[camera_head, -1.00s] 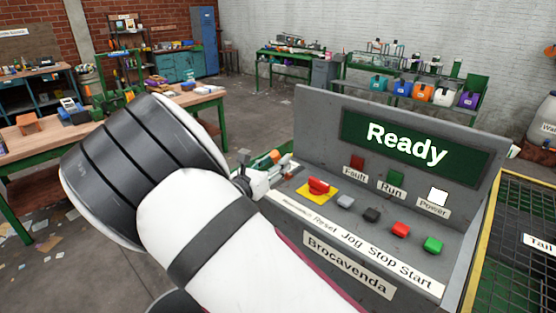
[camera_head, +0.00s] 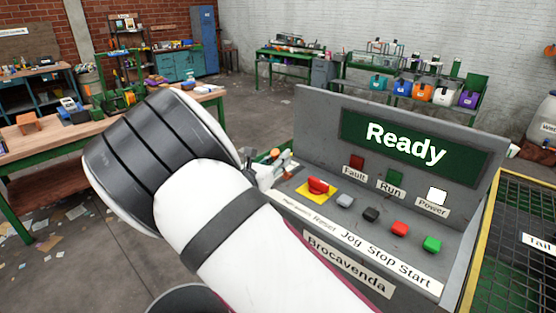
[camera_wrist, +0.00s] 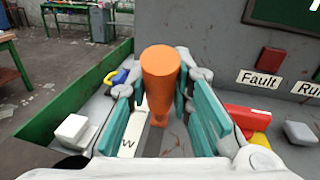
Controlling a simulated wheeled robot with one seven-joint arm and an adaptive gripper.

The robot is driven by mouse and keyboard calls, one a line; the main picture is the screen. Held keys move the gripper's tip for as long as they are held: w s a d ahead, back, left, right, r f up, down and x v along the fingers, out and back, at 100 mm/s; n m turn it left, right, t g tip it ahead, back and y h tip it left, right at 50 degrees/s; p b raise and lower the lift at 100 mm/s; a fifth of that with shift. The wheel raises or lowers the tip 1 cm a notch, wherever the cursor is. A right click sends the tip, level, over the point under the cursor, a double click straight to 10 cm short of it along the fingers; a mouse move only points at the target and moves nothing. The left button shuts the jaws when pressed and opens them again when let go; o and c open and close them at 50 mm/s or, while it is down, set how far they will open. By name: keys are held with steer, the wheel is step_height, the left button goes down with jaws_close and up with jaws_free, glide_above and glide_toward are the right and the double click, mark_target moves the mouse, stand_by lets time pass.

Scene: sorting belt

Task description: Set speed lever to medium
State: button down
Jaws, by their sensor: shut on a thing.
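The speed lever's orange handle (camera_wrist: 160,75) stands up between the teal pads of my gripper (camera_wrist: 160,92) in the wrist view. My gripper is shut on this handle. Its lower end runs down to the grey panel. A white label beside the handle is mostly hidden by a finger; only a "w" is readable. In the head view my gripper (camera_head: 275,169) is at the left end of the control console (camera_head: 312,110), largely hidden behind my arm, with a bit of orange showing. The console screen (camera_head: 404,144) reads "Ready".
A red knob on a yellow base (camera_head: 317,187) is just right of my gripper. Grey, black, red (camera_head: 399,229) and green (camera_head: 432,244) buttons follow along the console. A white block (camera_wrist: 72,131) is left of the gripper. A caged belt (camera_head: 520,230) stands at right.

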steer(key=shift+w+d+r+g, duration=0.2)
steer(key=shift+d+r+g, duration=0.1)
steer(key=shift+d, duration=0.1)
steer(key=shift+w+d+r+m+g+y, duration=0.2)
steer(key=shift+w+d+m+g+y, duration=0.1)
steer(key=shift+w+d+g+y, duration=0.85)
steer(key=shift+w+g+y, duration=0.15)
steer(key=shift+g+y, duration=0.35)
steer(key=c, duration=1.4)
jaws_free()
steer(key=v, duration=1.2)
steer(key=shift+a, duration=0.1)
